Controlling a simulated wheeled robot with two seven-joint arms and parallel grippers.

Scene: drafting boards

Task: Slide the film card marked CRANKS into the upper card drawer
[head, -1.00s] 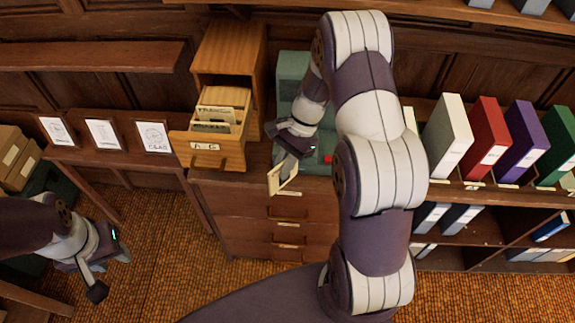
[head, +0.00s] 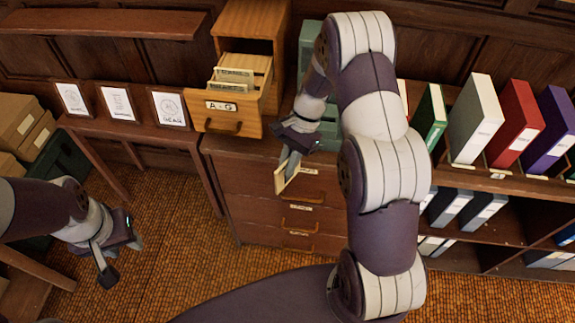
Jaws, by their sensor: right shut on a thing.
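The film card (head: 286,177) is a small cream card, seen tilted and nearly edge-on; I cannot read its marking. My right gripper (head: 290,164) is shut on it and holds it to the right of and lower in the picture than the open drawer. The upper card drawer (head: 222,124), labelled A-G, is pulled out of the tall wooden card cabinet (head: 249,18) and holds several upright cards with tabbed dividers. My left gripper (head: 120,258) is open and empty at the lower left, away from the cabinet.
A chest with drawers (head: 262,212) stands below the card cabinet. A green device (head: 308,45) stands beside the cabinet, partly behind my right arm. Framed cards (head: 118,103) stand on the left shelf. Binders (head: 474,118) fill the right shelf.

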